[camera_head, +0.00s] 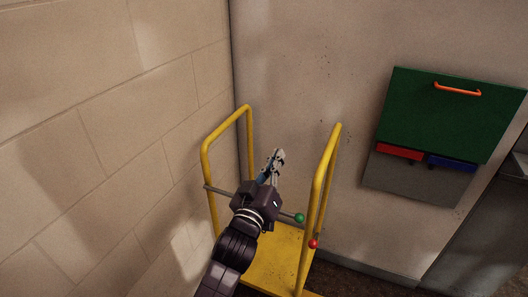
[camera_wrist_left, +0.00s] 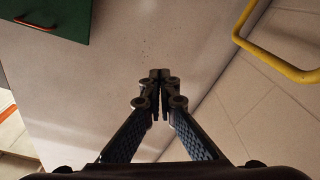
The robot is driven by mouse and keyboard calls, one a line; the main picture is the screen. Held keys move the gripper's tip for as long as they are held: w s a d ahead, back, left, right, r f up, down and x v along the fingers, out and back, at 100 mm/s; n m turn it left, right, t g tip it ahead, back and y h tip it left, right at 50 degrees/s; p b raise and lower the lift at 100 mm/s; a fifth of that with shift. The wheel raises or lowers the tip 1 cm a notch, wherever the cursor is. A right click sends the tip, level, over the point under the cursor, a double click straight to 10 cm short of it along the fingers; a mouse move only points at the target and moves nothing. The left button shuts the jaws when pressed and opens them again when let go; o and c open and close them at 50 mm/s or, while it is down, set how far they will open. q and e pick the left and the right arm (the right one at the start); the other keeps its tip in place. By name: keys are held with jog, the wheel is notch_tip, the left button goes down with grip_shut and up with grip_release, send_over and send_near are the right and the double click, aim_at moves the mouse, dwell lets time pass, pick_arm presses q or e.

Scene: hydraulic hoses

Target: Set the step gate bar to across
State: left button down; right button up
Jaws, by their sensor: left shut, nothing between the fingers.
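The step (camera_head: 262,262) is a yellow platform between two yellow tube rails against the wall. The grey gate bar (camera_head: 218,191) runs from the left rail behind my left arm, and a green ball (camera_head: 299,218) shows on the far side of the arm, close to the right rail. My arm hides the bar's middle. A red ball (camera_head: 313,244) sits at the right rail. My left gripper (camera_head: 278,156) is shut and empty, above the bar between the rails. In the left wrist view its fingertips (camera_wrist_left: 159,75) meet with nothing between them. My right gripper is not in view.
The left rail (camera_head: 205,165) and right rail (camera_head: 328,165) stand on either side of my left arm. A block wall (camera_head: 120,110) is close at left. A green panel (camera_head: 440,120) with an orange handle hangs on the back wall at right.

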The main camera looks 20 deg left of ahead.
pick_arm(q)
jog(key=shift+m, duration=0.8)
jog(key=shift+s+d+f+b, duration=0.1)
jog(key=shift+d+f+b, duration=0.3)
jog(key=shift+d+f, duration=0.35)
jog(key=shift+s+d+f+b, duration=0.1)
jog(key=shift+d+f+b, duration=0.35)
jog(key=shift+f, duration=0.45)
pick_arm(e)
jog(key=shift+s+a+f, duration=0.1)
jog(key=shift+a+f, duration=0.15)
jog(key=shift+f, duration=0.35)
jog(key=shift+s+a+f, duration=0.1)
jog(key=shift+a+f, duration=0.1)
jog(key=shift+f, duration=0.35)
